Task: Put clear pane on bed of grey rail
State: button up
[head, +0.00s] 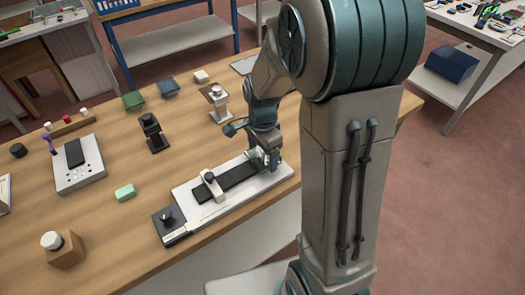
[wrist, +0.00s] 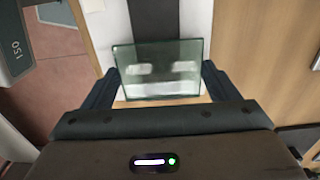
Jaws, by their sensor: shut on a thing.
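My gripper (head: 268,158) is shut on the clear pane (wrist: 160,58), a square of greenish see-through glass. In the wrist view the pane stands between the two dark fingers (wrist: 158,84). In the head view the pane (head: 257,157) shows partly, beside the fingers. Below it is the long light grey rail (head: 205,220) with a dark strip as its bed (head: 240,177). The gripper is over the rail's far right end. The bed (wrist: 155,18) also shows behind the pane in the wrist view. I cannot tell whether the pane touches the bed.
A light block (head: 208,184) sits across the rail's middle, and a dark block with a knob (head: 166,218) at its near left end. A black stand (head: 153,131), a green block (head: 125,192) and a grey device with a dark pad (head: 88,172) stand on the wooden table.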

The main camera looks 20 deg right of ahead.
jog(key=shift+f, duration=0.2)
jog(key=shift+f, duration=0.1)
jog(key=shift+f, duration=0.15)
jog(key=o, duration=1)
jog(key=shift+c, duration=0.2)
